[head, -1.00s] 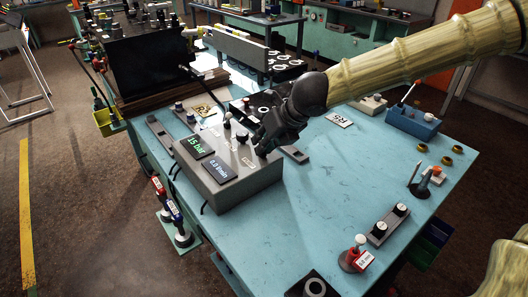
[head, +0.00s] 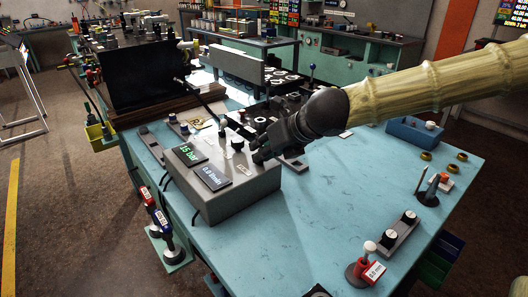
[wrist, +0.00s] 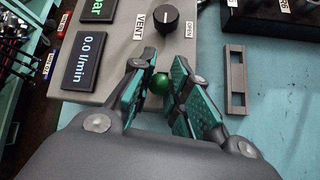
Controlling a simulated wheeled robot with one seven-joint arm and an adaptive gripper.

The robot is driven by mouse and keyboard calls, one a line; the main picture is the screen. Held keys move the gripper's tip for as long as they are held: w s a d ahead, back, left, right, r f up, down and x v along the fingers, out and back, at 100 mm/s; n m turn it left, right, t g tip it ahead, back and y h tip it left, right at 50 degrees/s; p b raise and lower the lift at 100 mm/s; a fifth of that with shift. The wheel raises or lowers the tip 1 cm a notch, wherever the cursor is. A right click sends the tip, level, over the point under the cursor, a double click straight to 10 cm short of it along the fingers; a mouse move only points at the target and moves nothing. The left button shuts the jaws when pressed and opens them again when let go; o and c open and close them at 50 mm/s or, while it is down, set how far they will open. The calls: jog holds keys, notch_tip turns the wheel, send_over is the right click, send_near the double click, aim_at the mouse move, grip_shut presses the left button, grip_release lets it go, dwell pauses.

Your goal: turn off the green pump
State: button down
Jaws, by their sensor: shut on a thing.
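The grey control box (head: 235,192) stands on the blue table, with a green "15 bar" display (head: 189,154) and a "0.0 l/min" display (head: 213,176). In the wrist view a small green ball knob (wrist: 158,84) sits at the box's edge, below a black dial (wrist: 166,19) between "VENT" and "OPEN" labels. My gripper (wrist: 157,87) has its teal-padded fingers on either side of the green knob and is shut on it. In the head view my gripper (head: 262,150) is at the box's right edge and hides the knob.
A slotted grey plate (wrist: 236,80) lies right of the box. A red base with a white-knobbed lever (head: 364,262) and a two-knob block (head: 396,233) stand at the right front. The table's front middle is clear.

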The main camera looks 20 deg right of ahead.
jog(key=c, duration=1.3)
grip_release()
jog(key=shift+c, duration=0.2)
jog(key=v, duration=1.2)
jog(key=shift+f, duration=0.1)
